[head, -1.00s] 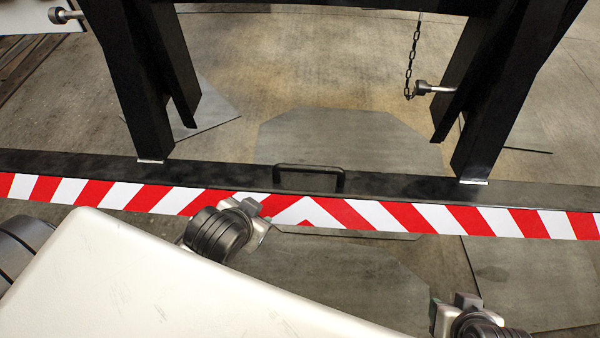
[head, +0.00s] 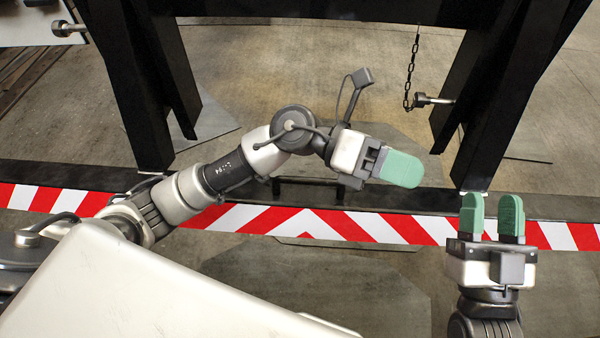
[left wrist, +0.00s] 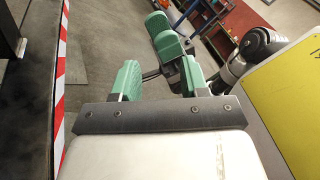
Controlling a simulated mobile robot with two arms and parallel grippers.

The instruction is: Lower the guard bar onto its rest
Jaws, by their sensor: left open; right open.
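The guard bar (head: 70,173) is a long black beam with a red-and-white striped edge, running across the head view in front of the black frame. Its black handle (head: 310,182) is partly hidden behind my left arm. My left gripper (head: 402,169) reaches over the bar, its green fingers right of the handle and apart from it. In the left wrist view its open jaws (left wrist: 160,80) are empty, and the striped edge (left wrist: 60,75) runs down the left. My right gripper (head: 492,216) is open and empty, fingers pointing up over the striped edge at right. I cannot make out the rest.
Two black posts (head: 125,90) (head: 490,105) stand at left and right behind the bar. A short chain (head: 412,65) hangs near a metal pin (head: 432,100) on the right post. Another pin (head: 68,27) is at top left. Open concrete floor (head: 310,90) lies between the posts.

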